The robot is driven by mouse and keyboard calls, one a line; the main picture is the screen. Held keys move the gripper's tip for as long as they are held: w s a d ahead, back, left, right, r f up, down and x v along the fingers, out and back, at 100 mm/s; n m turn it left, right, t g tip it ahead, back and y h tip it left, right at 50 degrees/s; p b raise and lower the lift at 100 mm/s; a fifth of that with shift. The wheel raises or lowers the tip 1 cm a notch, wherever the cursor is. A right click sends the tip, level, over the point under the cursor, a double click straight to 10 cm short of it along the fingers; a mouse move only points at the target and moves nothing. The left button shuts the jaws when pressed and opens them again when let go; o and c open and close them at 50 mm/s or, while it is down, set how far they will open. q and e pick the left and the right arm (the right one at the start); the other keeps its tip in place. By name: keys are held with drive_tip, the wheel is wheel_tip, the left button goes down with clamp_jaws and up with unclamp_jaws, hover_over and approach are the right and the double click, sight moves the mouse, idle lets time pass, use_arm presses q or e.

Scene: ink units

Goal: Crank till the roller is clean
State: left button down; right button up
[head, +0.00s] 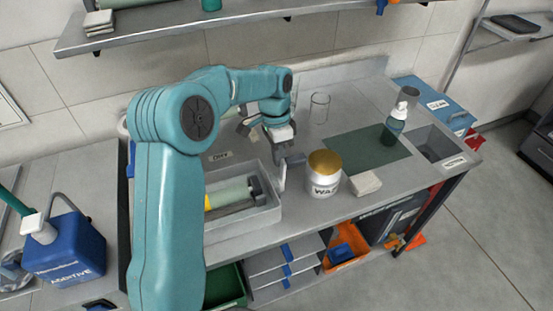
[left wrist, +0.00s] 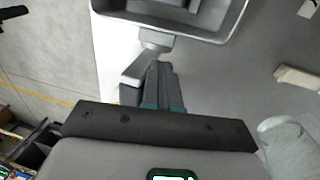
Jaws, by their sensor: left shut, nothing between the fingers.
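The roller (head: 232,192) is a pale green cylinder with a yellow left part and dark end, lying in a grey tray (head: 272,217). A pale crank (head: 282,180) stands at the tray's right end. It also shows in the left wrist view (left wrist: 133,75), just outside the tray wall (left wrist: 225,40). My left gripper (head: 297,159) is shut and empty, beside the upper part of the crank. In the left wrist view its closed fingers (left wrist: 158,72) point at the crank; I cannot tell if they touch it. My right gripper is out of view.
A wax jar (head: 324,178) with a gold lid stands close right of the crank. A shelf (head: 180,35) hangs above.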

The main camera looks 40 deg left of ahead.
sight(284, 171)
use_arm(q)
drive_tip(key=d+y+b, duration=0.1)
drive_tip(key=b, duration=0.1)
drive_tip(key=s+d+t+y+b, duration=0.1)
drive_tip(key=b, duration=0.1)
drive_tip(key=d+t+y+b, duration=0.1)
drive_tip(key=b, duration=0.1)
drive_tip(key=shift+s+f+y, duration=0.25)
drive_tip(key=shift+y, duration=0.05)
drive_tip(key=shift+s+d+y+b, duration=0.2)
drive_tip(key=shift+d+y+b, duration=0.15)
drive_tip(key=shift+y+b, duration=0.05)
drive_tip(key=shift+s+d, duration=0.15)
drive_tip(key=shift+d, duration=0.1)
drive_tip(key=shift+d+b, duration=0.1)
drive_tip(key=shift+b, duration=0.2)
drive_tip(key=shift+r, duration=0.15)
